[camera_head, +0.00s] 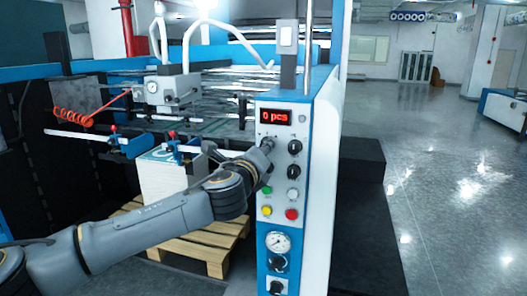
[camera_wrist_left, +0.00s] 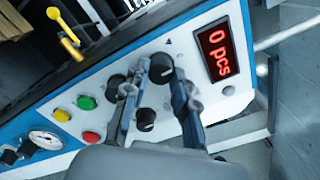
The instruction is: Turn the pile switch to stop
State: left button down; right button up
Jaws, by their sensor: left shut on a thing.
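The control panel (camera_head: 265,180) of the blue and white machine carries several knobs and buttons. My left gripper (camera_head: 267,146) is at its upper part, just below the red "0 pcs" display (camera_head: 275,117). In the left wrist view, the fingers of my left gripper (camera_wrist_left: 162,75) stand on both sides of a black round knob (camera_wrist_left: 161,67) and are shut on it. This knob is next to the display (camera_wrist_left: 218,50). I cannot read the labels, so I cannot tell the pile switch by name. The gripper mostly hides the knob in the head view. My right gripper is not in view.
More black knobs (camera_head: 295,147) sit beside and below the gripper. Green, yellow and red buttons (camera_head: 292,214) and a gauge (camera_head: 278,243) are lower down. A wooden pallet (camera_head: 205,250) with a stack of sheets (camera_head: 160,180) stands left. The floor (camera_head: 440,200) at right is open.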

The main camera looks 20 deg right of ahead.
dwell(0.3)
pick_arm(q)
jog(key=c, duration=1.1)
grip_release()
jog(key=shift+o, duration=0.2)
jog(key=v, duration=1.2)
jog(key=shift+w, duration=0.1)
